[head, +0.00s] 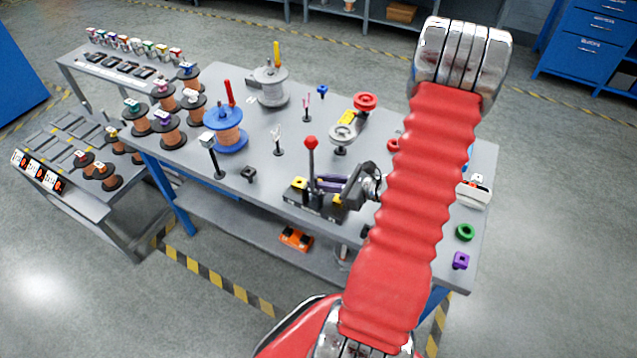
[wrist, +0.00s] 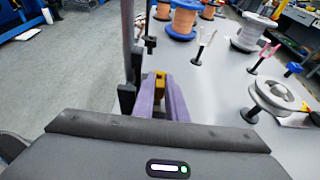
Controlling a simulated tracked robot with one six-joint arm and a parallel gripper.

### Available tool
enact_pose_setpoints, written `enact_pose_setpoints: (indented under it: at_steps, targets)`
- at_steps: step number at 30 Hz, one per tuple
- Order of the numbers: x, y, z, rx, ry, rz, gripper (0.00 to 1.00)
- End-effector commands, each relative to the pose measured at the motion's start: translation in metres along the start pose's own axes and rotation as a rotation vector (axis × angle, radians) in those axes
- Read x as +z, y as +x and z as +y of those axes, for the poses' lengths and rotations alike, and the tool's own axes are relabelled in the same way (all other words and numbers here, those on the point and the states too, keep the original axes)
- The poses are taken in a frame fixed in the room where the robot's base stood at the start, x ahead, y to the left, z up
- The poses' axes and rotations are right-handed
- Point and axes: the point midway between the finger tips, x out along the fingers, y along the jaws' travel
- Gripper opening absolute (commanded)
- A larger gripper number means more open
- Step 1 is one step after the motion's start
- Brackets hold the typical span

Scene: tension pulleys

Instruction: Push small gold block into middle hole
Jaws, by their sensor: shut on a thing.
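A small gold block (head: 299,184) is at the tips of my gripper's purple fingers, beside the black base of a lever with a red knob (head: 311,143). My gripper (head: 317,182) reaches in from the right, low over the bench. In the wrist view, the gold block (wrist: 160,78) shows between the tips of the purple fingers, and my gripper (wrist: 160,90) is shut on it. The dark lever post (wrist: 127,45) stands just left of the fingers. I cannot make out the middle hole; the fingers and lever base cover much of that area.
The grey bench (head: 255,180) holds a blue spool (head: 228,130), a grey spool (head: 271,87) and a pulley with a red wheel (head: 365,102). A black post (head: 215,160) stands left of the lever. Another yellow piece (head: 338,199) is at the lever base's right end.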

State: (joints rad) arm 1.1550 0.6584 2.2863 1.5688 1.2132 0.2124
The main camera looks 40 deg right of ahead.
Motion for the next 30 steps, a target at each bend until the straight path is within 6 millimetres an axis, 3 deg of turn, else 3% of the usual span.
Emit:
enact_pose_setpoints:
  at_steps: [30]
  targets:
    - [-0.018, 0.007, 0.0, 0.001, 0.0, 0.0, 0.0]
